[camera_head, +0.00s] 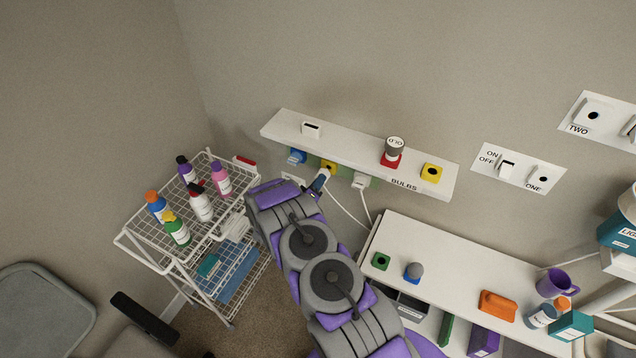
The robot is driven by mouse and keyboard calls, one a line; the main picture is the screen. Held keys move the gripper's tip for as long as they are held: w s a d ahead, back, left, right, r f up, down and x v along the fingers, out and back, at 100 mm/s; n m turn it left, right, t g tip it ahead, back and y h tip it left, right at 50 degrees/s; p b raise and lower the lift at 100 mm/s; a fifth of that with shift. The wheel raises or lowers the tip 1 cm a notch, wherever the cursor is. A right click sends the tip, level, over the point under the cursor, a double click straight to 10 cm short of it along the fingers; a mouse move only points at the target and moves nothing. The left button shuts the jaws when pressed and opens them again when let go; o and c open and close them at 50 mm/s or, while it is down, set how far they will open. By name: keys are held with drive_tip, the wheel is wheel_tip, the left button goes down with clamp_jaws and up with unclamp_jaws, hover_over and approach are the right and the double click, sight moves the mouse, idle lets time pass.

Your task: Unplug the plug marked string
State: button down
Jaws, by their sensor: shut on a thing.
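My arm reaches up from the bottom of the view to the wall under the white shelf marked BULBS. A white cord runs down to the right from there. A second white plug (361,181) sits at the wall just to the right, with its own cord going down. I cannot read the word "string" on either plug. I cannot tell whether the held plug is still in its socket.
The shelf (282,122) overhangs close above my gripper, with coloured bulb sockets on it. A white wire cart (150,250) with bottles stands to the left. A low white cabinet (455,262) with small items stands to the right. Switch plates (519,170) are on the wall.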

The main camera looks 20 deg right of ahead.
drive_tip(key=shift+x, duration=1.4)
drive_tip(key=c, duration=1.1)
unclamp_jaws()
drive_tip(key=shift+o, duration=0.2)
drive_tip(key=p+v, duration=0.1)
drive_tip(key=v, duration=1.6)
drive_tip(key=shift+a+p, duration=0.2)
drive_tip(key=shift+p, duration=0.1)
